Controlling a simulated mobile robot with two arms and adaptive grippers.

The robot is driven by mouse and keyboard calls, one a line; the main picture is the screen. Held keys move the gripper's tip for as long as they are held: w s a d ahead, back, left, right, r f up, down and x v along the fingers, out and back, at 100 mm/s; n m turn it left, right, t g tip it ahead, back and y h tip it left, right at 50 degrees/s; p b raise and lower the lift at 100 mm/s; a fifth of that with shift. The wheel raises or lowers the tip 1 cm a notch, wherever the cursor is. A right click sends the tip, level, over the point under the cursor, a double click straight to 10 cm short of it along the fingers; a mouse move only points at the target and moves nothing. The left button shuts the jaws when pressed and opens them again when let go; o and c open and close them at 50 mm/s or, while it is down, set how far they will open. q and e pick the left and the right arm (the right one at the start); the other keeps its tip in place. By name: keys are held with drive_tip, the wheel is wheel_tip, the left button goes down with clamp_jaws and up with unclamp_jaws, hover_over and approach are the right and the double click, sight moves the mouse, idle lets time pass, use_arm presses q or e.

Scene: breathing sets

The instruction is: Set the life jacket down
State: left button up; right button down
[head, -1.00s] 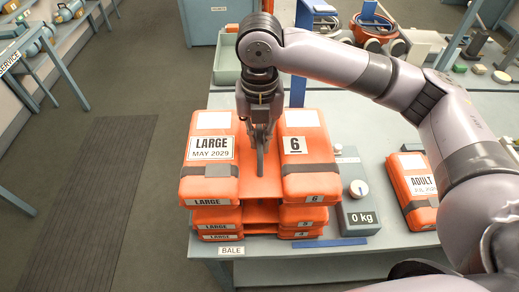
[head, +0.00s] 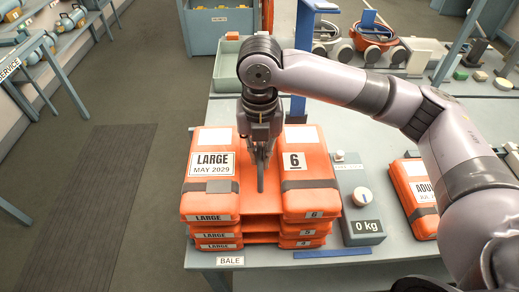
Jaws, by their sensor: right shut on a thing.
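An orange life jacket (head: 213,170) marked LARGE, MAY 2029 and 6 lies flat at the top of a stack of similar jackets (head: 215,236) by the BALE label. My right gripper (head: 261,178) points down at its middle, between the two padded halves. It is shut on the jacket's middle part; the exact grip is hard to see. The top jacket appears to rest on the one below, though I cannot tell if a small gap is left. My left gripper is not in view.
A grey scale (head: 358,205) reading 0 kg stands right of the stack. Another orange jacket (head: 415,190) marked ADULT lies farther right, partly behind my arm. A green tray (head: 228,62) is behind. A blue strip (head: 332,252) lies at the front edge.

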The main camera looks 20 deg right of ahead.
drive_tip(key=c, duration=1.7)
unclamp_jaws()
drive_tip(key=shift+r, duration=0.5)
wheel_tip(320, 180, up, 12)
drive_tip(key=p, duration=1.2)
drive_tip(key=shift+r, duration=0.15)
drive_tip(key=shift+s, duration=0.1)
